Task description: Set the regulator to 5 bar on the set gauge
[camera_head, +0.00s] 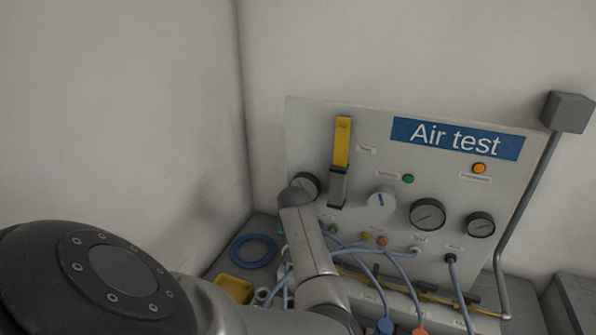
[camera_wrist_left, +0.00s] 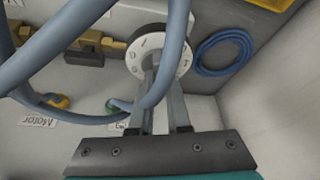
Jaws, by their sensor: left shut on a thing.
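In the left wrist view, my left gripper (camera_wrist_left: 160,90) is shut on the grey stem or handle at the centre of a round white dial (camera_wrist_left: 180,60) with a dark rim. The dial has small marks that I cannot read; I cannot tell for certain that it is the regulator. In the head view my own arm hides the fingers. Two round gauges, a larger one (camera_head: 428,213) and a smaller one (camera_head: 480,224), sit on the Air test panel (camera_head: 310,125). Their labels and needle readings are too small to read. My right gripper is in neither view.
A white knob with a blue mark (camera_head: 381,199), a yellow-topped tube (camera_head: 342,142) and green and orange lamps (camera_head: 479,168) are on the panel. Blue hoses (camera_head: 402,275) hang in front of it. A blue hose coil (camera_head: 253,251) and yellow bin (camera_head: 233,288) lie at left.

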